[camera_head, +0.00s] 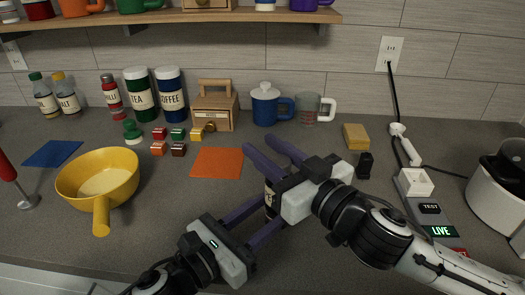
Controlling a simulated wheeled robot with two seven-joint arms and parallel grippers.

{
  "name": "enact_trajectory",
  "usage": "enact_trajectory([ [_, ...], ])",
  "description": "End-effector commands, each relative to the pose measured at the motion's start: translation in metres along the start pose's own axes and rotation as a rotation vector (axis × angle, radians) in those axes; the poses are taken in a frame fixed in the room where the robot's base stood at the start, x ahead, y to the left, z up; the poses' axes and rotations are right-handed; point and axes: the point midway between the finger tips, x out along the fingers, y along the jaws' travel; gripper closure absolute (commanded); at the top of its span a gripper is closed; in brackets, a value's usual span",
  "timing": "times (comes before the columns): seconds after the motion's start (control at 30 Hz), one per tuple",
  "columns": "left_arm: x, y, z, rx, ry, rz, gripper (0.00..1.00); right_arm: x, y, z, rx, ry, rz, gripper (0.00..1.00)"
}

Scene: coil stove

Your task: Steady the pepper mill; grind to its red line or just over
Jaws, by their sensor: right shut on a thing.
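The pepper mill (269,197) shows only as a dark piece with part of a cream label, upright on the counter at the centre. My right gripper (258,142) reaches over it from the right and is shut on its upper part, which the gripper body hides. The purple fingers point to the back left, past the mill. My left gripper (270,209) comes from below left, with its fingers apart and their ends beside the mill's lower body. I cannot tell whether they touch it. The red line is not visible.
A yellow pan (70,186) stands at left and an orange mat (216,161) behind the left gripper. A power strip (415,183) and white cooker (500,192) stand right.

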Motion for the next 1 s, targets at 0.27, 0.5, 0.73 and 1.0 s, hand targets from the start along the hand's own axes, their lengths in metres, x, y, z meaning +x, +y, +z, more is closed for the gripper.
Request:
enact_trajectory([
  [0.27,0.0,-0.003,0.0,-0.002,-0.001,-0.006,0.85,-0.001,0.005,-0.001,0.013,0.003,0.254,0.91],
  [0.5,0.0,-0.003,0.0,-0.002,-0.001,-0.007,0.85,-0.003,0.015,-0.001,0.009,0.002,0.45,0.91],
  [0.73,0.0,-0.004,0.0,-0.001,-0.001,-0.008,0.85,-0.006,0.021,-0.001,0.005,0.001,0.579,0.91],
  [1.0,0.0,-0.004,0.0,-0.001,-0.001,-0.009,0.85,-0.008,0.025,-0.001,0.001,0.001,0.648,0.91],
])
